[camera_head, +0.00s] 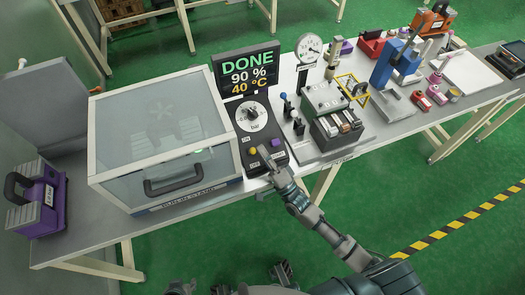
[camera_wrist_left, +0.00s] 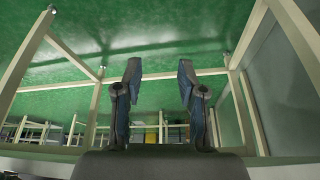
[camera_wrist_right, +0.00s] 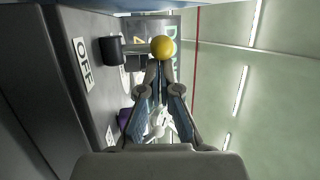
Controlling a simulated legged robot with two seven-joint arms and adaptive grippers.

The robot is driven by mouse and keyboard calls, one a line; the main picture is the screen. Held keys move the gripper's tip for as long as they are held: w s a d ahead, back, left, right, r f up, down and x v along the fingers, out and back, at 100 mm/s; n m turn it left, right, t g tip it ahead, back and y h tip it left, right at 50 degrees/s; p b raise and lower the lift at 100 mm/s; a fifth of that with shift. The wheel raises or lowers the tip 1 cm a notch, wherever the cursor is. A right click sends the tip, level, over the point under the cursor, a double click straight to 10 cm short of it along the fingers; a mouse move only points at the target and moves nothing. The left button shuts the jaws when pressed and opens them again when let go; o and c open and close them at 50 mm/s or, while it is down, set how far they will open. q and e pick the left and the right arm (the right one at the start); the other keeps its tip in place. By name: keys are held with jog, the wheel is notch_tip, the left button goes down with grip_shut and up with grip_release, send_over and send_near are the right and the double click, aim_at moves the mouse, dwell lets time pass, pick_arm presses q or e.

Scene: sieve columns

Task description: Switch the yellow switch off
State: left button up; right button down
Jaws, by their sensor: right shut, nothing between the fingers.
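The yellow switch (camera_head: 252,150) is a yellow ball knob on the dark control panel (camera_head: 263,115), between the ON and OFF labels. My right gripper (camera_head: 264,153) is just right of the knob, fingers together and empty. Its fingertips (camera_wrist_right: 154,68) lie right below the knob in the wrist picture; I cannot tell whether they touch. My left gripper (camera_wrist_left: 158,72) is open and empty in its wrist view, away from the panel.
A glass-lidded box (camera_head: 160,135) stands left of the panel. A screen (camera_head: 249,72) reads DONE, 90 %, 40 °C behind it. Grey battery-like blocks (camera_head: 337,128) and small levers (camera_head: 290,108) stand close on the right. A purple handled weight (camera_head: 40,200) is far left.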

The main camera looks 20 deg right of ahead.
pick_arm(q)
jog(key=shift+w+d, duration=0.1)
jog(key=shift+w, duration=0.25)
pick_arm(e)
jog(key=shift+s+f, duration=0.1)
pick_arm(q)
jog(key=shift+w+d+r+t, duration=0.1)
jog(key=shift+w+t, duration=0.15)
jog(key=shift+t, duration=0.05)
jog(key=shift+w+d, duration=0.1)
jog(key=shift+w, duration=0.15)
pick_arm(e)
jog(key=shift+s+f, duration=0.15)
jog(key=shift+f, duration=0.05)
dwell(2.1)
dwell(1.1)
jog(key=shift+f, duration=0.1)
jog(key=v, duration=1.2)
